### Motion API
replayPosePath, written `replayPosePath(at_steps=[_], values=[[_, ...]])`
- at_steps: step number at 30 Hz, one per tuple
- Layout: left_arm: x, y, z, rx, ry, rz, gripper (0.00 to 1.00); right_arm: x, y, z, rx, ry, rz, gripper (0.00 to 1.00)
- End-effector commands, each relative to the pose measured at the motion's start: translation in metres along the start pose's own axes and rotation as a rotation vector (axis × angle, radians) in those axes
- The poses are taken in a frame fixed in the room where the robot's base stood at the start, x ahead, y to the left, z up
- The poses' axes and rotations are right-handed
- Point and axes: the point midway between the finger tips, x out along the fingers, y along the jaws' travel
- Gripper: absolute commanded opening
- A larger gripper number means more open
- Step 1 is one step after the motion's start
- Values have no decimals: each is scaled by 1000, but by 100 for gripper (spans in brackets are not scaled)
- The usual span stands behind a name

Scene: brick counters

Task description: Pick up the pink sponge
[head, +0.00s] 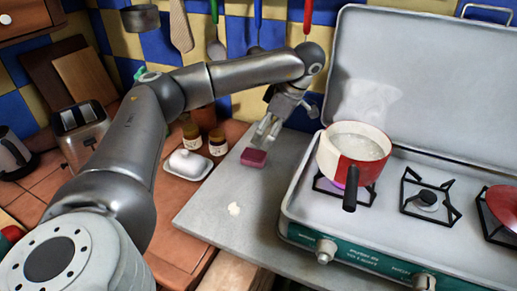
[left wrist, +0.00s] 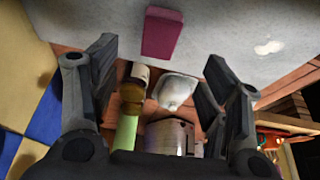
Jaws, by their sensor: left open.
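The pink sponge (head: 253,157) lies flat on the grey board (head: 205,212) left of the stove in the head view. In the left wrist view the sponge (left wrist: 161,33) shows at the top centre, beyond the fingertips. My left gripper (head: 265,133) is open and empty, just above and behind the sponge, pointing down toward it. In the left wrist view its two fingers (left wrist: 160,68) stand wide apart with nothing between them touching. My right gripper is in neither view.
A white butter dish (head: 190,164) and two small jars (head: 217,142) stand left of the board. A pale smear (head: 234,208) lies on the board. Utensils hang on the tiled wall behind.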

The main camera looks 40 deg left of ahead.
Motion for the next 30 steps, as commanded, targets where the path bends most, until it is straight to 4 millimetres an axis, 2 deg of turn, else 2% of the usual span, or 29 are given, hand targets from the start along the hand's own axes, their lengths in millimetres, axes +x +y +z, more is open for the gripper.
replayPosePath(at_steps=[3,7,11,16,21,29,30], values=[[21,0,-1,-1,3,-3,70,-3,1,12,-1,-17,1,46],[35,0,0,-1,2,-2,70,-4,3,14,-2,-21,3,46],[43,0,1,0,1,-1,70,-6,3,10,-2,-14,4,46],[66,2,7,1,2,-3,70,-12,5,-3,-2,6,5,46],[87,3,7,-1,1,-1,70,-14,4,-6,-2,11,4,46],[91,3,8,-1,0,0,70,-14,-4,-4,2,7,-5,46],[91,3,8,-1,0,0,67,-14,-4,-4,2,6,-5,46]])
